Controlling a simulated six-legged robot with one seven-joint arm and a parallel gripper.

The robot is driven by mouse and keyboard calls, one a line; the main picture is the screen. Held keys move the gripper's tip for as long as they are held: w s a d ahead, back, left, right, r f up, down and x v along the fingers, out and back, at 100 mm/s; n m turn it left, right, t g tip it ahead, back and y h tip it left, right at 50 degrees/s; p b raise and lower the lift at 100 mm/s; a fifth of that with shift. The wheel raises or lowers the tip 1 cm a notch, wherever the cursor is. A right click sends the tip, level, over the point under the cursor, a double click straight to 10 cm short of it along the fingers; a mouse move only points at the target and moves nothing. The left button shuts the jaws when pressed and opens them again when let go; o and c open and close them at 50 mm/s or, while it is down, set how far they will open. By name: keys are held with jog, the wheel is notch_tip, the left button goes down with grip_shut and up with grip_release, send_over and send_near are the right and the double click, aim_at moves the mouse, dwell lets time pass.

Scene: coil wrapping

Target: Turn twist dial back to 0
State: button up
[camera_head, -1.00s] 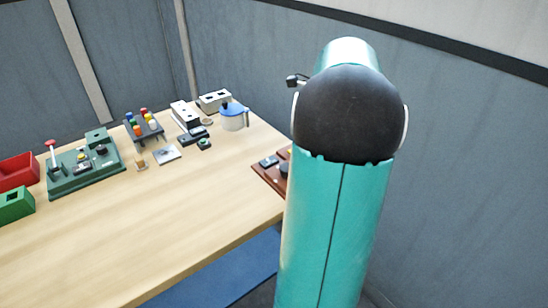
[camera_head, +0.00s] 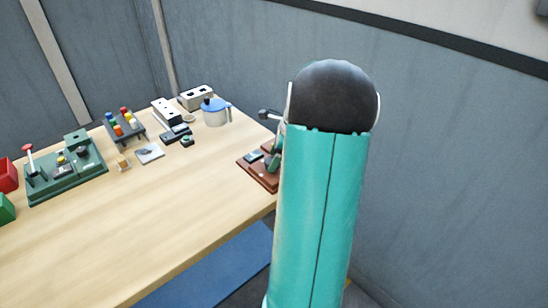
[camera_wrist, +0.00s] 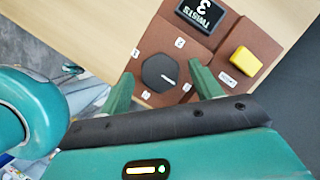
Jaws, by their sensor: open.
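The twist dial (camera_wrist: 158,72) is a black many-sided knob on a brown panel (camera_wrist: 208,63) in the wrist view. Its white pointer mark points to the lower right in the picture. Small number labels surround it; those at the upper left and upper right look like 1 and 2, the lower ones are unclear. A black display (camera_wrist: 201,14) appears upside down and seems to read 3 TWISTS. My gripper (camera_wrist: 159,70) is open, with one green finger on each side of the dial. Contact cannot be told. In the head view the panel (camera_head: 250,173) is partly hidden by my arm.
A yellow button (camera_wrist: 243,62) with a white label sits right of the dial. On the wooden table (camera_head: 185,190) are a green fixture (camera_head: 65,172), a rack of coloured pegs (camera_head: 122,124) and a blue-lidded pot (camera_head: 215,112). The table's middle is clear.

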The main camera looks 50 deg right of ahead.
jog(key=shift+w+f, duration=0.1)
jog(key=shift+f, duration=0.1)
jog(key=shift+c, duration=0.2)
jog(key=c, duration=0.9)
jog(key=shift+n, duration=0.3)
